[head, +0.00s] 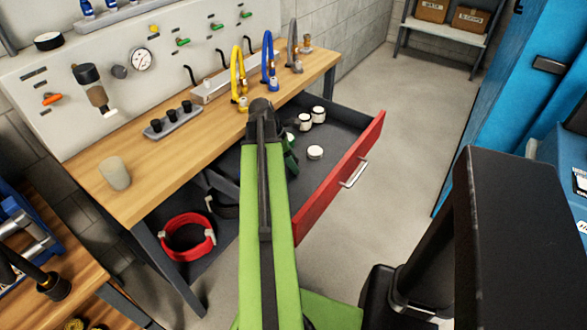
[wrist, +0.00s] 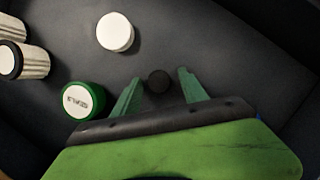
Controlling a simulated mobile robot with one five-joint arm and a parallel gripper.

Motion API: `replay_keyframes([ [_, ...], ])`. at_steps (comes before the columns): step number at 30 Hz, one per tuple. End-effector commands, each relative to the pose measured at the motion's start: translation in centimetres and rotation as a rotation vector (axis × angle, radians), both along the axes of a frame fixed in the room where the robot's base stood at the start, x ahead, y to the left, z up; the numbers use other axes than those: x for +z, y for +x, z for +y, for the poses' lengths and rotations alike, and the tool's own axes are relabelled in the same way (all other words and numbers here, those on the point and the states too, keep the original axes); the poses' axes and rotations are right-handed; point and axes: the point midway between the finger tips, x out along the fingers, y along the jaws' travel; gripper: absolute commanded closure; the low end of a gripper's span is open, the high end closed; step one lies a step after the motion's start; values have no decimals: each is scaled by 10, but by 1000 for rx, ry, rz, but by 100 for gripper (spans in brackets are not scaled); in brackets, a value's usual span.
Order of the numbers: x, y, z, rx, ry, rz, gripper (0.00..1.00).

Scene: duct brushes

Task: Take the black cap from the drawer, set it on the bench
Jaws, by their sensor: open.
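The black cap (wrist: 158,81) is a small dark round piece on the dark drawer floor in the wrist view. My gripper (wrist: 159,75) is open, with its two green fingers on either side of the cap. A gap shows between the cap and each finger; I cannot tell how high the fingertips are above the floor. In the head view the drawer (head: 345,178) is pulled out, with a red front, and my green arm hides part of its inside. The cap is not visible there. The wooden bench (head: 150,170) stands above and behind the drawer.
In the drawer are a white round piece (wrist: 115,32), a green-rimmed jar (wrist: 83,101) left of my gripper, and white cylinders (wrist: 32,61).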

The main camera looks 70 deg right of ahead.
Motion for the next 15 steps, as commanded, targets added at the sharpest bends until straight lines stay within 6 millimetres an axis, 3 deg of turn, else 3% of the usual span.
replay_keyframes([
  [2,1,0,0,0,0,0,52],
  [13,1,1,0,0,0,0,100],
  [15,1,1,0,0,0,0,100],
])
